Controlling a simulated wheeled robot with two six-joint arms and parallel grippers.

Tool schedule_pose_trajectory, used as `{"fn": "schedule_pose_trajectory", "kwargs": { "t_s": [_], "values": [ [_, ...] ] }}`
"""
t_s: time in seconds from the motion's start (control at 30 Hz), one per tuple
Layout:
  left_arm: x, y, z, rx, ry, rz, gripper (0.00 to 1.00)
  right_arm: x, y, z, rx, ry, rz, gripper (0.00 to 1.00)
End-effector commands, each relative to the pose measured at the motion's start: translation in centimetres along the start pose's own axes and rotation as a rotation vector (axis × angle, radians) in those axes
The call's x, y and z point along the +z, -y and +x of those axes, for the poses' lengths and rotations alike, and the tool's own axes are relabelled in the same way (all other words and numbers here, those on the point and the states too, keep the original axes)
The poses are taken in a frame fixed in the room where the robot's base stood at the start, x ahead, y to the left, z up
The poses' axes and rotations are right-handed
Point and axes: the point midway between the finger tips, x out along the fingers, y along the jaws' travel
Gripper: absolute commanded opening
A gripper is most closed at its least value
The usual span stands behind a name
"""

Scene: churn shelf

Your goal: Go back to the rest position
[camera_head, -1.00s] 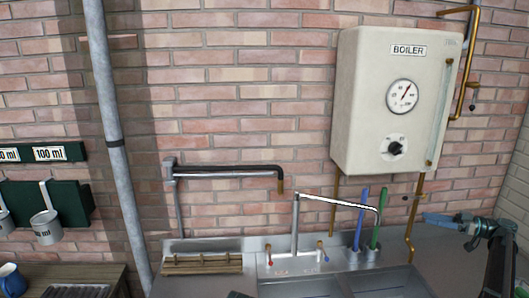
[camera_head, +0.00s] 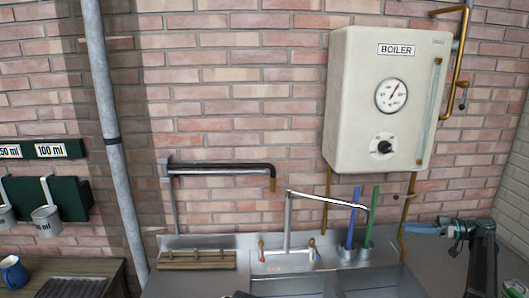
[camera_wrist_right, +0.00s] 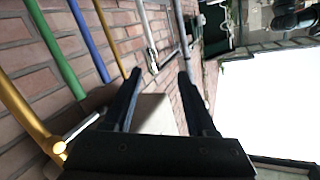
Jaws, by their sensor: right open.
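My right gripper (camera_head: 410,228) is at the right of the head view, in front of the lower brick wall, below and right of the boiler. It points left, towards the sink brushes. In the right wrist view, the two dark fingers (camera_wrist_right: 159,75) stand apart. I see nothing held between them; a pale beige surface (camera_wrist_right: 153,112) shows behind the gap. My left gripper is not in view. A small dark shape (camera_head: 238,294) cuts the bottom edge of the head view, and I cannot tell what it is.
A boiler (camera_head: 385,105) hangs on the wall, with a copper pipe (camera_head: 404,215) below it. A steel sink (camera_head: 285,262) has a tall tap (camera_head: 288,225), and blue (camera_head: 352,215) and green (camera_head: 371,215) handles stand beside it. A blue mug (camera_head: 12,273) is at far left.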

Motion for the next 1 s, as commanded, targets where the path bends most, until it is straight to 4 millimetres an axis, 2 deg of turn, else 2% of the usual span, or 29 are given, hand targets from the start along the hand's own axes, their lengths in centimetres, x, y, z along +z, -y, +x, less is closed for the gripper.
{"fn": "schedule_pose_trajectory", "kwargs": {
  "t_s": [0.03, 0.17, 0.27, 0.33, 0.5, 0.63, 0.7, 0.8, 0.9, 1.0],
  "values": [
    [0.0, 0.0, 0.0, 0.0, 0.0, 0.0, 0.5, 0.5, 0.7, 1.9, -0.009, 0.027, 0.024, 0.57],
    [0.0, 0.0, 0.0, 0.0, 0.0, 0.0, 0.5, 2.0, 1.9, 6.6, -0.017, 0.112, 0.104, 0.57],
    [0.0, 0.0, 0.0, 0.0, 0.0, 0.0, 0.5, 3.8, 3.6, 11.2, -0.019, 0.203, 0.182, 0.57],
    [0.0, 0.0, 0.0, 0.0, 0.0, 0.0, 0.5, 5.6, 5.4, 15.2, -0.015, 0.292, 0.248, 0.57],
    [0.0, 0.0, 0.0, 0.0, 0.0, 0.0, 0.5, 11.2, 11.4, 24.7, 0.043, 0.555, 0.415, 0.57],
    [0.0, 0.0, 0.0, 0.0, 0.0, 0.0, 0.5, 16.3, 17.3, 30.3, 0.144, 0.775, 0.512, 0.57],
    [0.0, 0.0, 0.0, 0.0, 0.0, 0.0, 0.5, 19.1, 20.7, 32.4, 0.222, 0.89, 0.544, 0.57],
    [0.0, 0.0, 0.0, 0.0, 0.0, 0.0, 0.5, 22.6, 25.2, 34.1, 0.355, 1.034, 0.563, 0.57],
    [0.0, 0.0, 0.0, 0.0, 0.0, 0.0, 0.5, 25.6, 29.3, 34.7, 0.505, 1.146, 0.549, 0.57],
    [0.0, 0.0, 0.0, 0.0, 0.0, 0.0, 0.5, 27.6, 32.4, 34.4, 0.65, 1.217, 0.513, 0.57]
  ]
}}
